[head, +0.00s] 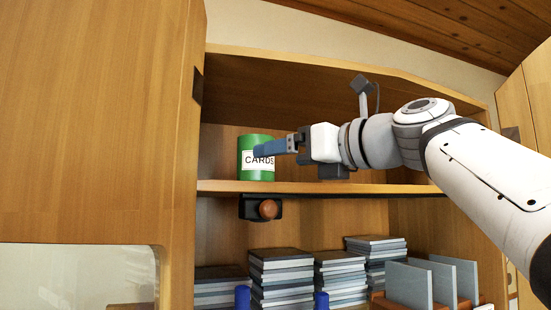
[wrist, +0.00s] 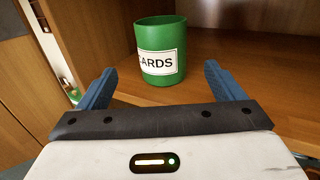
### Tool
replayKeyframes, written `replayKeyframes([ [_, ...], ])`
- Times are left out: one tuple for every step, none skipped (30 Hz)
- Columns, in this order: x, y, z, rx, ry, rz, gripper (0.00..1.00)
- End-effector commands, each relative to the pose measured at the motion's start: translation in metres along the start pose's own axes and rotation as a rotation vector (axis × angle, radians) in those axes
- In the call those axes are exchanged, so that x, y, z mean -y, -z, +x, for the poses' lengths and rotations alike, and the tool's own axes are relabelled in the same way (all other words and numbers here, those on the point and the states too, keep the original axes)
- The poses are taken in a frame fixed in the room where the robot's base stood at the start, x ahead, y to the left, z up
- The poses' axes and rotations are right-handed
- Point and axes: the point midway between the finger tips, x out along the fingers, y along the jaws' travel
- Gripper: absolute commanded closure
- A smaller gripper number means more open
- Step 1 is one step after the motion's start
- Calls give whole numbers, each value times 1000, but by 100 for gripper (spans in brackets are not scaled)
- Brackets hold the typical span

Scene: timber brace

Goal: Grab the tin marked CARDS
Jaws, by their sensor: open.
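The green tin (head: 256,143) with a white CARDS label stands upright on the upper shelf of the wooden cabinet, near its left side. It also shows in the wrist view (wrist: 160,42), just beyond the fingertips and between their lines. My gripper (head: 262,150) is open, with blue fingers; in the head view a finger overlaps the tin's right side. In the wrist view my gripper (wrist: 158,82) has an empty gap between its fingers. I cannot tell whether a finger touches the tin.
The upper shelf (head: 222,186) is otherwise bare where visible. A cabinet door (head: 95,120) stands at the left. Under the shelf is a dark bracket with a brown knob (head: 267,209). Stacks of books (head: 281,272) fill the lower shelf.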

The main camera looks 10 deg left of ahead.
Motion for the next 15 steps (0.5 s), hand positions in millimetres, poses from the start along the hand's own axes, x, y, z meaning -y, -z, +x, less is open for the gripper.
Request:
replayKeyframes([
  [1,-1,6,-2,0,1,12],
  [1,-1,8,-2,0,2,12],
  [1,-1,12,-2,1,2,12],
  [2,-2,14,-2,2,2,12],
  [2,-3,18,-2,2,2,12],
  [1,-4,23,-3,2,2,12],
  [1,-5,28,-2,2,2,12],
  [1,-5,33,-3,2,2,12],
  [0,-6,38,-2,2,2,12],
  [1,-5,43,-2,3,2,12],
  [2,-4,47,-3,4,2,12],
  [2,-4,51,-2,5,1,12],
  [2,-4,53,-2,6,1,12],
  [2,-4,55,-2,6,1,12],
  [2,-3,57,-2,7,0,12],
])
